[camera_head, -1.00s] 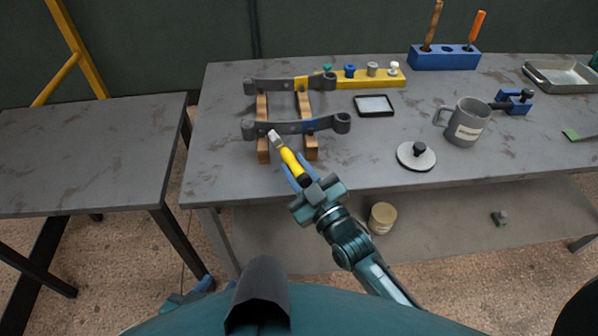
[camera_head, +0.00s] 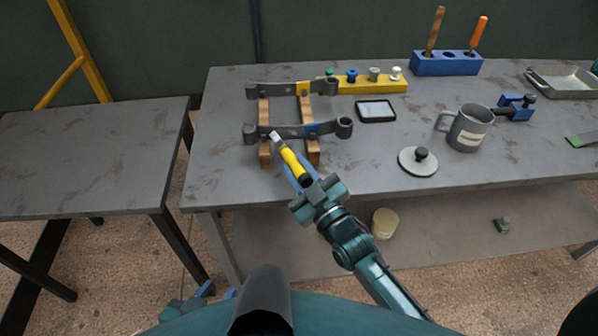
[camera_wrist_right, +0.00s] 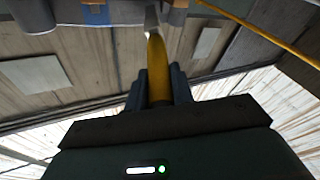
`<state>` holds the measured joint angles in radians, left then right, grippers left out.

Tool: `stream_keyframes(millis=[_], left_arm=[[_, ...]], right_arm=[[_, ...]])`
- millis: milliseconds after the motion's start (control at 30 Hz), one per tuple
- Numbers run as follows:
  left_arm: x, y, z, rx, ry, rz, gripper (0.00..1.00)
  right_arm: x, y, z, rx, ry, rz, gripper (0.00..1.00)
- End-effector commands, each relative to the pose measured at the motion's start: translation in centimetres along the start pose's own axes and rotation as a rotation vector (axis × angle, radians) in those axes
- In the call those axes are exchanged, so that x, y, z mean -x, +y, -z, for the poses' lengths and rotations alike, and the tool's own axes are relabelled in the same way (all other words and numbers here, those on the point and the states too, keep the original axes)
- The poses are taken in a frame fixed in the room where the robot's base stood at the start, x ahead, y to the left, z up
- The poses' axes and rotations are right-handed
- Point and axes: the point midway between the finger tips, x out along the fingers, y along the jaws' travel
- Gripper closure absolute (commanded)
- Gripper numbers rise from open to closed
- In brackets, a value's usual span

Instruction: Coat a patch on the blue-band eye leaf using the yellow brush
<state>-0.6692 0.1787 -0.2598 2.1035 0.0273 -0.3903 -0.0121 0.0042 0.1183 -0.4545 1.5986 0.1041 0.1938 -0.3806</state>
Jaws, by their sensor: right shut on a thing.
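The blue-band eye leaf (camera_head: 285,133) is a dark grey bar with an eye at each end and a blue band (camera_head: 311,130) right of its middle. It lies across the front of two wooden blocks. My right gripper (camera_head: 301,179) is shut on the yellow brush (camera_head: 291,161). The brush tilts up and left, its pale tip over or against the leaf left of the band; I cannot tell if they touch. The brush (camera_wrist_right: 157,70) and blue band (camera_wrist_right: 95,14) show in the right wrist view. My left gripper (camera_head: 205,294) is low at the left, partly hidden by my body.
A yellow-band leaf (camera_head: 275,90) lies behind on the same wooden blocks (camera_head: 265,152). A yellow stand with knobs (camera_head: 368,86), a black-framed pad (camera_head: 375,111), a grey mug (camera_head: 469,128) and a round lid (camera_head: 418,163) are to the right.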

Motion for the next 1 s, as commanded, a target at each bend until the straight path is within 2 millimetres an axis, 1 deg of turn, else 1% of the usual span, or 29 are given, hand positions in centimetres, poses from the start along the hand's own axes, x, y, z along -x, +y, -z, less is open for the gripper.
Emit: stream_keyframes(millis=[367, 533, 900, 1000], left_arm=[[-0.1, 0.0, -0.3, 0.000, -0.001, 0.000, 0.62], [-0.1, 0.0, -0.1, 0.000, -0.001, 0.000, 0.62], [0.3, 0.0, 0.5, 0.000, -0.001, 0.000, 0.62], [0.3, 0.1, 0.5, 0.001, -0.001, 0.000, 0.62]], right_arm=[[-0.7, 0.3, -0.2, -0.001, 0.001, 0.000, 1.00], [-0.5, 0.5, -0.2, 0.001, 0.000, 0.000, 1.00], [0.9, 3.2, -1.0, 0.003, 0.000, -0.001, 1.00], [1.1, 3.6, -1.1, 0.002, 0.001, -0.002, 1.00]])
